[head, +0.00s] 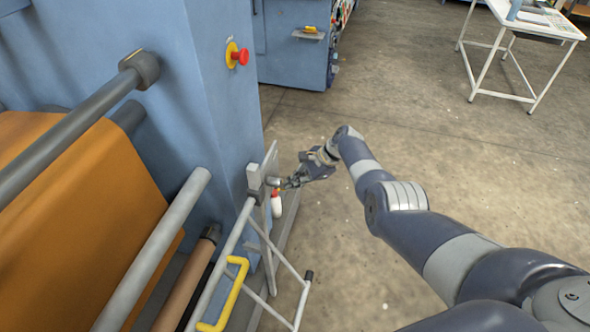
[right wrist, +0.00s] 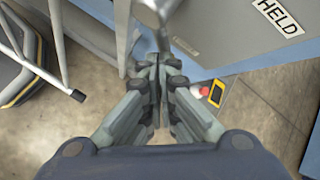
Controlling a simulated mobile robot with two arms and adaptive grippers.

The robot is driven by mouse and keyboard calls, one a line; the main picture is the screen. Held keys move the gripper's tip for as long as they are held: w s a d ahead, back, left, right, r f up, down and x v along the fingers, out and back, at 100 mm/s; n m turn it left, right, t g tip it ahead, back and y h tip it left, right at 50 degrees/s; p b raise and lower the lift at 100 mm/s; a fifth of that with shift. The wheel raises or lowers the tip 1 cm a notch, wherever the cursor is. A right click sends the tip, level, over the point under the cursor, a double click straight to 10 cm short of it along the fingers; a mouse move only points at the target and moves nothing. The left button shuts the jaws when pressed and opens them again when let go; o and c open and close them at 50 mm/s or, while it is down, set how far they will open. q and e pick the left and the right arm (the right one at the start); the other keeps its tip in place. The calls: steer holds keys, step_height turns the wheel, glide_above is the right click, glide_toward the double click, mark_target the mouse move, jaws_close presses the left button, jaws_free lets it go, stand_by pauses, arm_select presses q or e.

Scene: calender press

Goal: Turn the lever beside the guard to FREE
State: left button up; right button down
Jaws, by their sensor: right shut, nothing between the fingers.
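The guard is a grey barred frame with a yellow handle (head: 236,290), at the front of the blue press. My right gripper (head: 287,186) is beside the upright post (head: 262,185) at the guard's far end. In the right wrist view my right gripper (right wrist: 158,70) is shut with nothing between its fingers. The lever's setting cannot be read. My left gripper is out of view.
A red stop button (head: 240,57) is on the blue press (head: 215,110). Open floor (head: 400,130) lies to the right, with a white table (head: 530,25) far back.

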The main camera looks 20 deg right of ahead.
steer(key=shift+s+f, duration=0.1)
steer(key=shift+f, duration=0.1)
steer(key=shift+a, duration=0.1)
steer(key=shift+s, duration=0.1)
steer(key=shift+s+a+f, duration=0.15)
steer(key=shift+f, duration=0.1)
steer(key=shift+r, duration=0.1)
steer(key=shift+r+p, duration=0.75)
steer(key=shift+p, duration=0.05)
